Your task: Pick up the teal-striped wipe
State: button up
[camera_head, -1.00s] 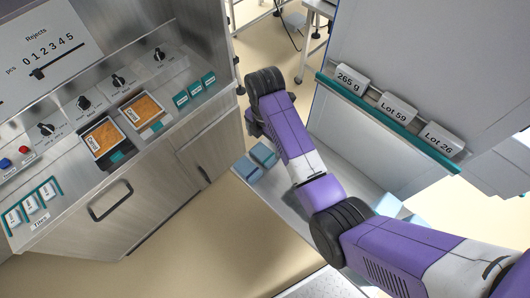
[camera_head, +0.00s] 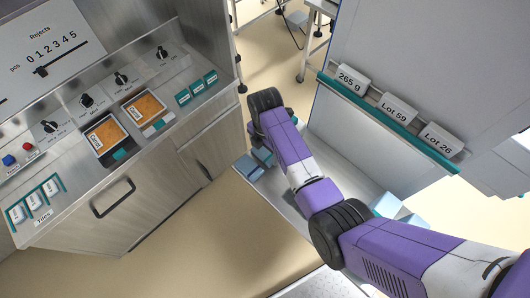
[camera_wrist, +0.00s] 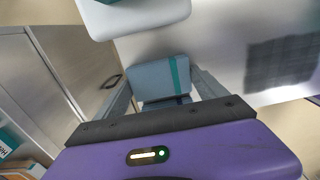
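The teal-striped wipe (camera_wrist: 150,76) is a folded grey-blue cloth with a teal band near its right side, in the middle of the wrist view. Another folded cloth edge with a dark band shows just below it. My gripper (camera_wrist: 160,80) is open, with one finger on each side of the wipe; whether the fingers touch it I cannot tell. In the head view, blue folded wipes (camera_head: 248,168) lie on the pale low shelf (camera_head: 285,207) beside my arm, which hides my fingers there. No stripe is readable in that view.
A steel cabinet with a control panel (camera_head: 110,130) stands on the left. A grey housing with a teal label rail (camera_head: 385,115) stands on the right. More blue wipes (camera_head: 387,204) lie on the shelf's right. A white block (camera_wrist: 130,15) is beyond the fingers.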

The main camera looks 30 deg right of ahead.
jog(key=c, duration=0.3)
jog(key=shift+r, duration=0.2)
jog(key=shift+c, duration=0.2)
notch_tip(320, 180, up, 14)
notch_tip(320, 180, up, 6)
jog(key=p, duration=0.5)
send_over(265, 152)
jog(key=shift+f, duration=0.15)
